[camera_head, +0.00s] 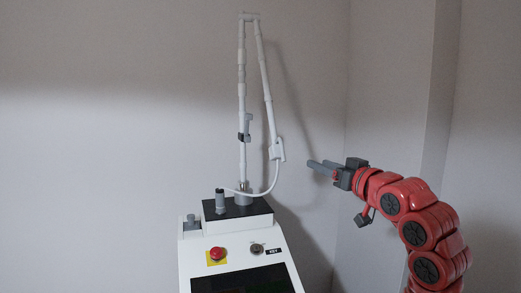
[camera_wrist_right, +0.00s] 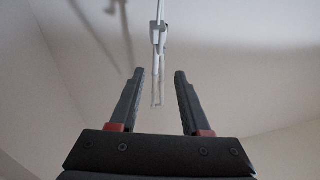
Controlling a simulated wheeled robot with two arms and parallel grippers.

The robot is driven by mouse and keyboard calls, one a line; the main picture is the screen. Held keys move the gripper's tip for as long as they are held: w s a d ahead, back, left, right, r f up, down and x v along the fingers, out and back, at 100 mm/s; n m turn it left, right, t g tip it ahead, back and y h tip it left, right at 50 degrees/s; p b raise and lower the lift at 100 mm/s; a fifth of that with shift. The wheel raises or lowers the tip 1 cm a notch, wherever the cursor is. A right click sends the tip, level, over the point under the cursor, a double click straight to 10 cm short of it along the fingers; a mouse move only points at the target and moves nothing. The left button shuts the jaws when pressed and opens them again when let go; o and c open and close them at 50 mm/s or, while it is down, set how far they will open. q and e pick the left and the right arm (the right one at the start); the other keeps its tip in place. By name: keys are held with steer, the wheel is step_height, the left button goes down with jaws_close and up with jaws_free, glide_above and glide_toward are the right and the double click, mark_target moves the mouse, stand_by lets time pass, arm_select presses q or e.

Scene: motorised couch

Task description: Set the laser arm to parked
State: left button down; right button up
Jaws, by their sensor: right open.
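The white laser arm (camera_head: 267,92) stands on top of a white console (camera_head: 230,243). It rises as a post, folds at the top and comes down to a white handpiece (camera_head: 277,150) hanging at its right. A dark clip (camera_head: 244,137) sits partway up the post. My right gripper (camera_head: 318,168) is open and empty, to the right of the handpiece and apart from it, pointing left. In the right wrist view, part of the laser arm (camera_wrist_right: 159,38) shows beyond and between the open fingers (camera_wrist_right: 155,85). My left gripper is not in view.
The console carries a red button (camera_head: 216,253) on a yellow plate, a key switch (camera_head: 257,249), a dark screen (camera_head: 245,281) and a grey cylinder (camera_head: 220,201) on its top. Pale walls stand behind and at the right. The space between my right gripper and the handpiece is clear.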

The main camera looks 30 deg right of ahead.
steer(key=p, duration=0.7)
glide_toward(283, 151)
steer(key=w, duration=0.8)
steer(key=shift+d+r, duration=0.25)
steer(key=shift+d, duration=0.05)
steer(key=shift+w+f, duration=0.15)
steer(key=shift+w, duration=0.4)
jaws_close()
